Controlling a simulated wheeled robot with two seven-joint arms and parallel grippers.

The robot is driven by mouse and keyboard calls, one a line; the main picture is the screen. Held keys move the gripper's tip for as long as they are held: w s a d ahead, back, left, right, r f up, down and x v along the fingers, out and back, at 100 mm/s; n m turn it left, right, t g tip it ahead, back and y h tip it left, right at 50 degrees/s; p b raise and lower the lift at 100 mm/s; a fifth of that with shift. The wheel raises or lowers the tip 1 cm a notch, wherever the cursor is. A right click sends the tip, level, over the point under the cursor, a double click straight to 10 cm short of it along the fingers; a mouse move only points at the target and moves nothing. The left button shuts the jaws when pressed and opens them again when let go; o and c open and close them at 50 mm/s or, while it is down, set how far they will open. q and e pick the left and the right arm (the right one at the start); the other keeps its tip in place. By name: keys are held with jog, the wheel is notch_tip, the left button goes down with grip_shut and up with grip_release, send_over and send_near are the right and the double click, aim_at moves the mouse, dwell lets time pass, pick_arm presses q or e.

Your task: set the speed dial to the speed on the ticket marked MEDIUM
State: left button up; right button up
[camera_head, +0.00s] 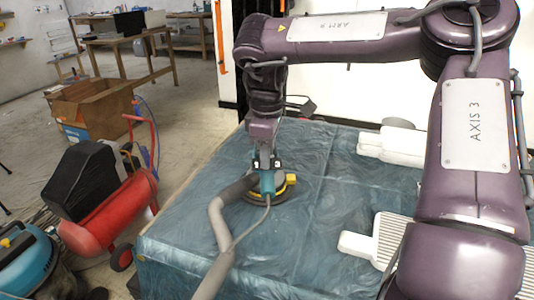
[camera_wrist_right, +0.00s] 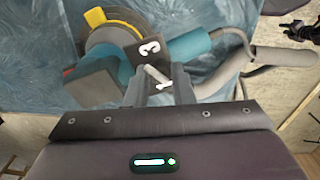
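A teal sander-like power tool (camera_head: 267,182) with a round dark pad and yellow part stands on the blue sheeted table (camera_head: 345,222). My right gripper (camera_head: 265,153) reaches down to the tool's top from above. No ticket reading MEDIUM is legible. My left gripper is out of view.
A thick grey hose (camera_head: 218,225) runs from the tool to the table's front edge. White blocks (camera_head: 392,142) and a white ribbed piece (camera_head: 385,240) lie at the right. A red compressor (camera_head: 112,212) and a cardboard box (camera_head: 95,107) stand on the floor at left.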

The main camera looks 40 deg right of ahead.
jog(key=o, duration=0.4)
notch_tip(320, 180, up, 7)
jog(key=shift+s+a+f+p, duration=0.1)
jog(key=shift+p, duration=0.35)
jog(key=shift+r, duration=0.5)
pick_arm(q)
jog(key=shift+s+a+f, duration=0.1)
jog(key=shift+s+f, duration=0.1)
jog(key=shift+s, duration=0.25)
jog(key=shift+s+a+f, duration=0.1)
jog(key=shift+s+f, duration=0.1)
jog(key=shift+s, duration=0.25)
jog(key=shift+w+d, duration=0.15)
